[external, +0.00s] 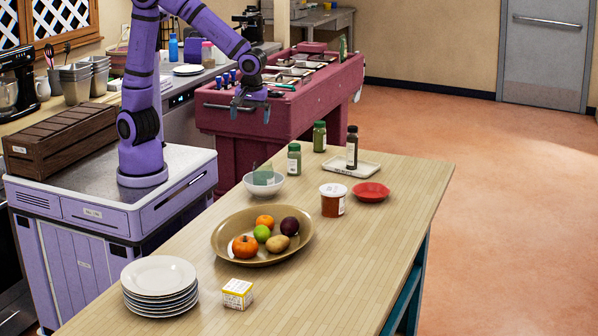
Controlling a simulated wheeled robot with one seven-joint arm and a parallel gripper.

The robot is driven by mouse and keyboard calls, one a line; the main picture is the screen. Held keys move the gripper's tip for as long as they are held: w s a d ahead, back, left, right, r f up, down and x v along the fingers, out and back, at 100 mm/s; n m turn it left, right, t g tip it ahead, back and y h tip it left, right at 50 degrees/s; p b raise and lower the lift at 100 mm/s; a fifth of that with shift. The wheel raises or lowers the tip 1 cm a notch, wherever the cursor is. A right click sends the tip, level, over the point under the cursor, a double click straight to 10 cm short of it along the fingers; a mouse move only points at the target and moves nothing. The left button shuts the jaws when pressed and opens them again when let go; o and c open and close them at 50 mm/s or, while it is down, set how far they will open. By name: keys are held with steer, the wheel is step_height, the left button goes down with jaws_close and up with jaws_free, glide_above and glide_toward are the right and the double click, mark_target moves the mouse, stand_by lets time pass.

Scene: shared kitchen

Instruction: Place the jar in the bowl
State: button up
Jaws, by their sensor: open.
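A jar (332,203) with red-brown contents, a white label and a white lid stands upright on the wooden table, right of the fruit dish. A small white bowl (264,190) sits to its upper left; a greenish see-through shape shows over the bowl, and I cannot tell what it is. A shallow red dish (371,192) lies just right of the jar. My gripper (251,112) is open and empty, raised high at the back left, well above and away from the bowl and jar.
A wide brown dish (221,236) holds several fruits and vegetables. Stacked white plates (159,275) and a small yellow-white box (237,293) are at the front. Green-capped bottles (294,160) (319,137) and a dark bottle (352,148) on a white tray (369,169) stand behind. The table's right side is clear.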

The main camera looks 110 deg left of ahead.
steer(key=s+d+r+m+t, duration=0.2)
steer(key=s+r+m, duration=0.1)
steer(key=s+m, duration=0.3)
steer(key=s+d+r+m+t, duration=0.2)
steer(key=s+d+r+m, duration=0.1)
steer(key=s+m, duration=0.4)
steer(key=s+d+r+m+t+h, duration=0.1)
steer(key=s+d+r+m+t, duration=0.1)
steer(key=s+r+m, duration=0.3)
steer(key=s+m, duration=0.1)
steer(key=m, duration=0.1)
steer(key=shift+s+d+r+m+t, duration=0.25)
steer(key=shift+s+m+t, duration=0.05)
steer(key=shift+m+t, duration=0.1)
